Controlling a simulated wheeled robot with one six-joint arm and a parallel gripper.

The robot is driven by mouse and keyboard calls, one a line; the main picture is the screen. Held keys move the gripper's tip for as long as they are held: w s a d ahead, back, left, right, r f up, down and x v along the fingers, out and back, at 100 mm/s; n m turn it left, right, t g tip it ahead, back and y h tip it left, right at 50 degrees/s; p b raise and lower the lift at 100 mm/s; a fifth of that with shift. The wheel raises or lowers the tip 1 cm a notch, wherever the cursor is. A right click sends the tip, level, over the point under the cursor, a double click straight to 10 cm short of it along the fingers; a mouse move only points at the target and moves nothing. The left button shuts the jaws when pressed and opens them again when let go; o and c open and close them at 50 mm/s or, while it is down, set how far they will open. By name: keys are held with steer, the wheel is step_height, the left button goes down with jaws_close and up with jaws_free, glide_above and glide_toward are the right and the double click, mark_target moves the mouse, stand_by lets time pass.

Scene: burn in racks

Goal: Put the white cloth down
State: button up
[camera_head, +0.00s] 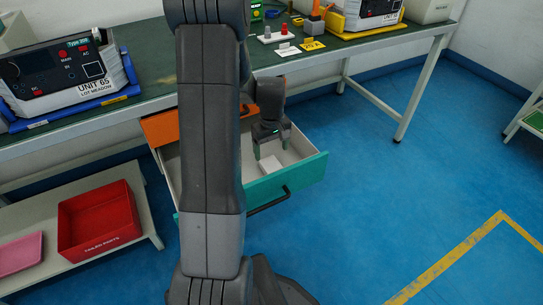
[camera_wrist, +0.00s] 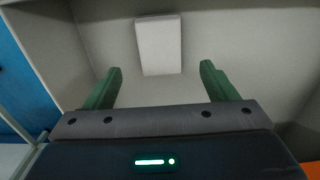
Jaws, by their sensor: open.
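The white cloth (camera_wrist: 159,46) shows in the wrist view as a small pale folded block on the floor of the open drawer. In the head view the cloth (camera_head: 271,162) lies inside the drawer near its front, just below the fingertips. My gripper (camera_head: 271,150) reaches down into the drawer with its fingers apart. In the wrist view my gripper (camera_wrist: 160,82) has its two green fingers spread wide, with nothing between them. The cloth lies beyond the fingertips, apart from them. The open drawer (camera_head: 310,170) has a teal front with a dark handle.
The green-topped workbench (camera_head: 150,88) stands over the drawer, with the Unit 65 device (camera_head: 68,72) on its left. An orange panel (camera_head: 160,127) is at the drawer's back left. A red tray (camera_head: 98,218) sits on a low shelf. Blue floor is clear at right.

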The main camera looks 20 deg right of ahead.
mark_target(271, 165)
step_height(271, 165, up, 5)
steer(key=shift+r+p, duration=0.2)
steer(key=shift+p, duration=0.25)
steer(key=shift+f, duration=0.1)
step_height(271, 165, down, 13)
steer(key=b, duration=0.3)
steer(key=shift+b, duration=0.3)
step_height(271, 165, up, 3)
steer(key=shift+r+p, duration=0.2)
steer(key=shift+p, duration=0.5)
steer(key=shift+r, duration=0.65)
